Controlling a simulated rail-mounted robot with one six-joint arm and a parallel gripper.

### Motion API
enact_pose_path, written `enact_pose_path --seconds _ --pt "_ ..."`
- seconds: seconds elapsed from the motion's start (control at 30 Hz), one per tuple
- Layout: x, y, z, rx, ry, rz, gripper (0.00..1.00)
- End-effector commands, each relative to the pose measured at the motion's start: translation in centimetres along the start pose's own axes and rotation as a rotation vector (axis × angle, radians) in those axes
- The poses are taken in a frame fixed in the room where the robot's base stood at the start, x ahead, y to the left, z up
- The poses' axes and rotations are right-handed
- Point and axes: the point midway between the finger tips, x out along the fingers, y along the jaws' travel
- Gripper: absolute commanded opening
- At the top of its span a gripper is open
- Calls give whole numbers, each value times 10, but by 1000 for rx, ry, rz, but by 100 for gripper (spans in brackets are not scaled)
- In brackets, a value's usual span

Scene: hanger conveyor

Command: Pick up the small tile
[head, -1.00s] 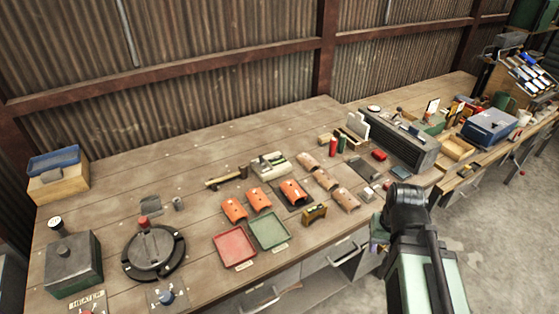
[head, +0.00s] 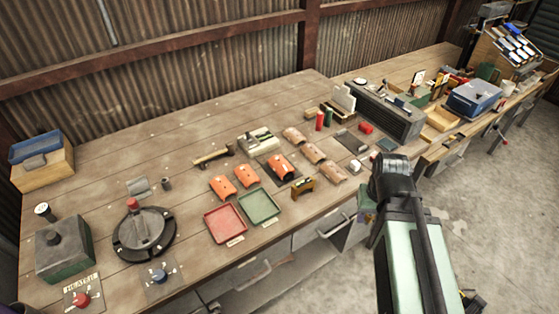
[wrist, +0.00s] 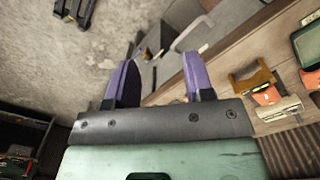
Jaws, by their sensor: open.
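Several curved tiles lie on the workbench in the head view. Orange ones are at the left (head: 221,187), in the middle (head: 246,175) and on a dark plate (head: 281,167). Tan ones form a slanting row: back (head: 294,136), middle (head: 313,153) and front (head: 331,172). I cannot tell which is the small tile. An orange tile also shows in the wrist view (wrist: 267,96). My gripper (wrist: 158,80) is open and empty there, its purple fingers apart, beyond the bench's front edge. In the head view my arm mostly hides it.
A red tray (head: 225,224) and a green tray (head: 259,206) lie in front of the orange tiles. A yellow-brown block (head: 303,187) stands near the front edge. A long grey unit (head: 385,113) and blue box (head: 473,99) are at the right. Bare bench lies at the back left.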

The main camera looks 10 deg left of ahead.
Motion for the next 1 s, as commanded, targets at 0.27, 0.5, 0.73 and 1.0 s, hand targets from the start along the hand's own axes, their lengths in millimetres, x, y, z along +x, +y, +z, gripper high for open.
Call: enact_pose_path --seconds 0.27,0.5,0.73,1.0 --pt "0 0 0 0 0 0 48" --pt "0 0 0 0 0 0 54" --pt "0 0 0 0 0 0 90" --pt "0 -2 0 -4 0 0 92"
